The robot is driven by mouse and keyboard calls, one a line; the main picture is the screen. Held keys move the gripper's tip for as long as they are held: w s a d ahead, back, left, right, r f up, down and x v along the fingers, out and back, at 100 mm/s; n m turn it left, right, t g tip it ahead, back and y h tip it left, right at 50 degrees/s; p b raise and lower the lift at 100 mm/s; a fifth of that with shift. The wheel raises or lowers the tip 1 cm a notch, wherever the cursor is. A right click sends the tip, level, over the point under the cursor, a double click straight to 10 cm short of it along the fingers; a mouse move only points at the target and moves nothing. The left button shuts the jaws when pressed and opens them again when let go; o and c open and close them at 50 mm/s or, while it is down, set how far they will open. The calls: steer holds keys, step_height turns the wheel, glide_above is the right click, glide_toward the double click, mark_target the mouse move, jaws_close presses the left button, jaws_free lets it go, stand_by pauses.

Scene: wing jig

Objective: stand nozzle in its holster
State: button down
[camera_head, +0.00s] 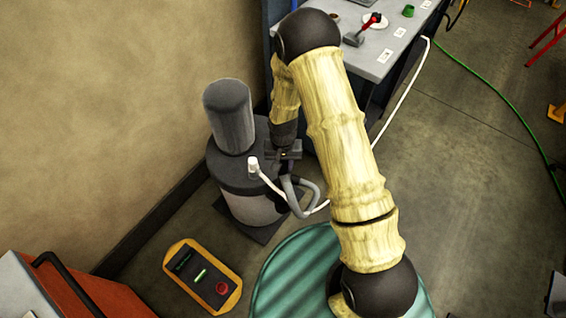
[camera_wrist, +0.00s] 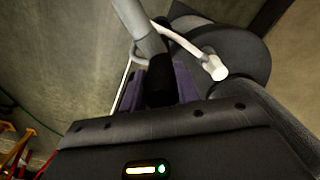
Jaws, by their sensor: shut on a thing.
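My gripper (camera_head: 284,156) is at the side of a grey drum-shaped unit, above its base. In the wrist view its purple fingers (camera_wrist: 160,86) are closed around the black part of a grey tube, which I take to be the nozzle (camera_wrist: 158,88). The grey tube (camera_wrist: 140,27) runs up out of the wrist picture. In the head view a curved grey hose (camera_head: 299,187) hangs below my gripper. The nozzle's tip is hidden. I cannot clearly make out the holster in either view.
The drum unit (camera_head: 248,206) carries a tall dark cylinder (camera_head: 229,118) by the wall. A white fitting (camera_head: 253,164) with a white line is close to my gripper. A yellow-edged control box (camera_head: 202,277) lies on the floor. A grey workbench (camera_head: 378,52) stands behind my arm.

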mark_target(283, 170)
steer(key=shift+f+b, duration=1.2)
steer(key=shift+f, duration=0.45)
steer(key=shift+s+f+b, duration=0.25)
steer(key=shift+f+b, duration=0.25)
steer(key=shift+f, duration=0.15)
steer(key=shift+d+f, duration=0.1)
steer(key=shift+f, duration=0.1)
steer(key=shift+r, duration=0.1)
steer(key=shift+w+r, duration=0.15)
steer(key=shift+r, duration=0.35)
step_height(283, 170, up, 6)
steer(key=p, duration=0.2)
steer(key=shift+w+p, duration=0.1)
steer(key=shift+p, duration=0.2)
steer(key=w+d+f+b, duration=0.1)
steer(key=d+f, duration=0.1)
steer(key=d, duration=0.4)
steer(key=w+d+f+b, duration=0.1)
steer(key=d+f, duration=0.2)
steer(key=d, duration=0.4)
steer(key=shift+w+d+f+b, duration=0.15)
steer(key=shift+w+f+b, duration=0.05)
steer(key=shift+w+b, duration=0.1)
